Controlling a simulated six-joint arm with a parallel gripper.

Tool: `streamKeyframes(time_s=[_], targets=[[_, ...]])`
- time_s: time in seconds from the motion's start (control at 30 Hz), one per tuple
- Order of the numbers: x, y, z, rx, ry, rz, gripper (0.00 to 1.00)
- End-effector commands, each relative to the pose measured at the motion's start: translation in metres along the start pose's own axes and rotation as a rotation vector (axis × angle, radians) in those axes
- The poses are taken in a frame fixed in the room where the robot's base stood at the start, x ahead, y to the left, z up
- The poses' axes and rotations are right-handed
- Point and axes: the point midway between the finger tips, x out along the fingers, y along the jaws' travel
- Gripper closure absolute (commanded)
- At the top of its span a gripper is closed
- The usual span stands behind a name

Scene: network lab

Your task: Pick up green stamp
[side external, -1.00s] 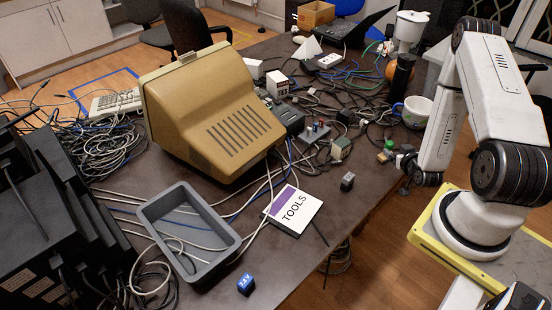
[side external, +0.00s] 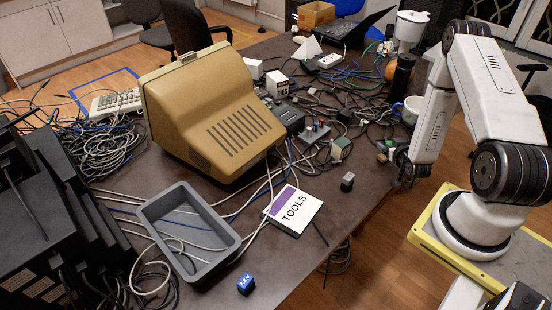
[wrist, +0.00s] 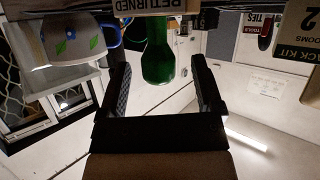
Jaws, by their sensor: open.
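The green stamp (wrist: 157,60) shows in the wrist view as a green handle under a block lettered "RETURNED". Its handle end lies between the fingers of my gripper (wrist: 160,72), with a gap on each side. The gripper is open and holds nothing. In the side view my gripper (side external: 402,170) is low at the right edge of the table, beside the stamp (side external: 383,157), which is partly hidden behind the arm.
A white mug with leaf marks (wrist: 75,45) is close to the stamp; it also shows in the side view (side external: 413,108). Cables and small devices crowd the table behind. A grey tray (side external: 222,220) and a TOOLS card (side external: 290,218) lie to the left.

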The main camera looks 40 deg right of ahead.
Motion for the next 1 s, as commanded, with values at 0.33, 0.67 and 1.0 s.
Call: streamKeyframes(time_s=[0.33, 0.67, 1.0], targets=[[0.0, 0.0, 0.0, 0.0, 0.0, 0.0, 0.89], [0.0, 0.0, 0.0, 0.0, 0.001, 0.0, 1.0], [-0.004, 0.001, -0.012, 0.0, 0.002, 0.0, 1.0]])
